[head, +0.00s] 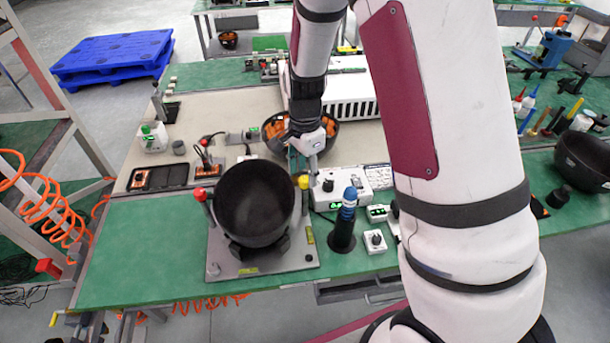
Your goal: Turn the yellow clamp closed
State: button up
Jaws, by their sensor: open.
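The yellow clamp (304,182) has a yellow knob and stands at the right side of a dark bowl (254,203). The bowl sits on a grey fixture plate (300,258) at the front of the green bench. A red-knobbed clamp (200,195) stands at the bowl's left side. My gripper (302,166) points down just behind and above the yellow clamp, with its jaws open and nothing seen between them. Its fingers are small in the view, and I cannot tell whether they touch the knob. The lower part of the clamp is hard to make out.
A second bowl with orange parts (273,129) lies behind my gripper. A white control box (350,184), a black stand with a blue top (344,222) and a small knob box (375,241) are to the right. The bench's front left (140,255) is clear.

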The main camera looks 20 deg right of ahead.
aim_at(304, 180)
jog(key=shift+f, duration=1.05)
grip_shut()
